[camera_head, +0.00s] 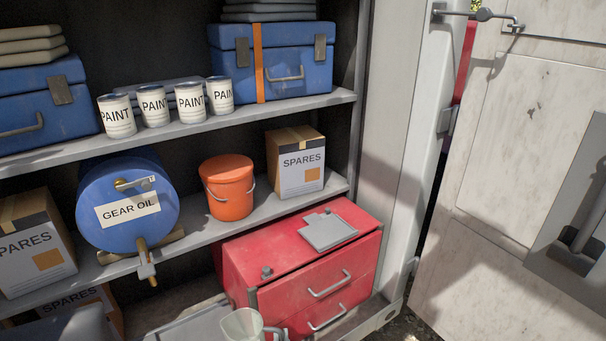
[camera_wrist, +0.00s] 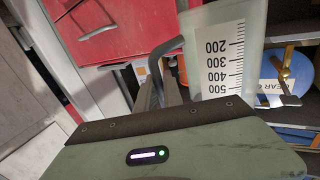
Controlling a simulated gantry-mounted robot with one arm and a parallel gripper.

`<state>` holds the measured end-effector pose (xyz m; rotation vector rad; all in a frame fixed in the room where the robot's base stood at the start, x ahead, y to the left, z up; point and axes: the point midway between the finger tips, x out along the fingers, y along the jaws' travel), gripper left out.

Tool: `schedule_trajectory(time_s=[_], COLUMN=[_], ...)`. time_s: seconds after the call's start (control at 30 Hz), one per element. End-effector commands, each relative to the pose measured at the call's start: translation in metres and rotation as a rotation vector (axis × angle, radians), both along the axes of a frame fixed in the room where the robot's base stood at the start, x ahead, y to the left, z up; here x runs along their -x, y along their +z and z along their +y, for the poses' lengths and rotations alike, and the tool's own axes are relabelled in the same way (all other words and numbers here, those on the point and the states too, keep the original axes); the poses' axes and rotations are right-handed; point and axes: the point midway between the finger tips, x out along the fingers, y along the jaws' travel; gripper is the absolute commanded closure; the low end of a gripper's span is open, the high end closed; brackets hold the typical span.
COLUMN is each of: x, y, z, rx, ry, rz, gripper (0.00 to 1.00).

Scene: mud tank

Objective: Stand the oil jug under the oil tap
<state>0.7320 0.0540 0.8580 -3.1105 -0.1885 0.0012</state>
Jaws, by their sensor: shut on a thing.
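The oil jug (camera_head: 241,325) is clear and pale with a grey handle, low in the head view in front of the red cabinet, its lower part cut off. The wrist view shows the jug (camera_wrist: 222,50) close up with its printed scale, and my gripper (camera_wrist: 162,88) shut on its handle. The blue gear oil drum (camera_head: 125,232) lies on the middle shelf. Its brass oil tap (camera_head: 146,262) sticks out over the shelf edge, up and left of the jug. The tap also shows in the wrist view (camera_wrist: 288,75), to the right of the jug.
An orange bucket (camera_head: 228,190) and a spares box (camera_head: 296,163) stand on the middle shelf (camera_head: 270,208). The red cabinet (camera_head: 300,265) with protruding drawer handles is right beside the jug. Another spares box (camera_head: 35,245) stands left of the drum. Paint tins (camera_head: 190,103) stand above.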

Motion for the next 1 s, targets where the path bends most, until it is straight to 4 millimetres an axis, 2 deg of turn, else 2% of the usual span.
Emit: schedule_trajectory(time_s=[0.1, 0.27, 0.33, 0.57, 1.0], x=[0.021, 0.043, 0.046, 0.055, 0.088], y=[0.004, 0.011, 0.027, 0.060, 0.166], z=[-0.028, -0.057, -0.056, -0.053, -0.051], rx=[0.000, 0.001, 0.001, 0.000, 0.001], ry=[-0.058, -0.123, -0.122, -0.115, -0.105], rz=[0.002, 0.001, 0.001, 0.004, 0.007], gripper=[1.00, 1.00, 1.00, 1.00, 1.00])
